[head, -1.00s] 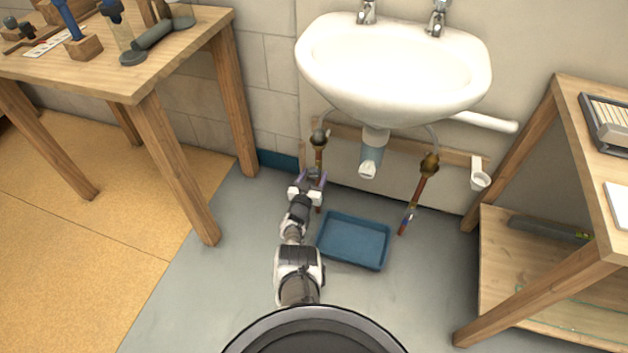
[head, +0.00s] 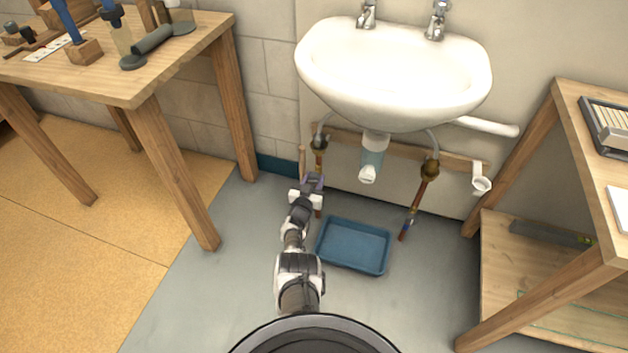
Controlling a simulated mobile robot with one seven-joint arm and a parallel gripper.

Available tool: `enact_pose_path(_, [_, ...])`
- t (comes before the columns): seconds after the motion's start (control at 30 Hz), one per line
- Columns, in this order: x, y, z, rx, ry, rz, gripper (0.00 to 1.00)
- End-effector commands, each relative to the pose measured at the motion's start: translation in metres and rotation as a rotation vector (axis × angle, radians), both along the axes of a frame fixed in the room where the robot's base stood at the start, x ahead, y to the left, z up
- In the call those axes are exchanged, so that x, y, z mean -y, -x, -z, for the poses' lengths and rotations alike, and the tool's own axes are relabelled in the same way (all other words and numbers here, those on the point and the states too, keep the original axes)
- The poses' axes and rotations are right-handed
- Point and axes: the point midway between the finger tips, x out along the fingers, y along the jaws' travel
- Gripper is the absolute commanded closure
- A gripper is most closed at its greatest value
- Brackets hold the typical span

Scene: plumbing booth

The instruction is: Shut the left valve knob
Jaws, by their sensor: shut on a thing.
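The jaws are shut, seemingly on this rod. The fingers and wrist hide part of the left pipe. The right valve (head: 430,167) sits on the right pipe.
A white basin (head: 395,75) overhangs the pipes, with its drain trap (head: 370,163) between them. A blue tray (head: 354,245) lies on the floor right of my arm. Wooden tables stand left (head: 175,160) and right (head: 505,315). The grey floor between is otherwise clear.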

Motion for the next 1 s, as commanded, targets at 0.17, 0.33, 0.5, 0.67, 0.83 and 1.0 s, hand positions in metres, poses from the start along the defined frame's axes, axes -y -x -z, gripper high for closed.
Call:
enact_pose_path(0.17, [-0.0005,0.0006,0.0021,0.05,-0.152,0.0,0.86])
enact_pose_path(0.33, [-0.0002,0.0004,0.0019,0.091,-0.276,0.0,0.86])
enact_pose_path(0.5, [-0.0002,0.0,0.0004,0.103,-0.321,0.0,0.85])
enact_pose_path(0.67, [-0.0001,0.0,0.0003,0.103,-0.321,0.0,0.85])
enact_pose_path(0.83, [-0.0001,0.0,0.0002,0.103,-0.32,0.0,0.51])
enact_pose_path(1.0, [0.0,0.0,0.0001,0.102,-0.318,0.0,0.41])
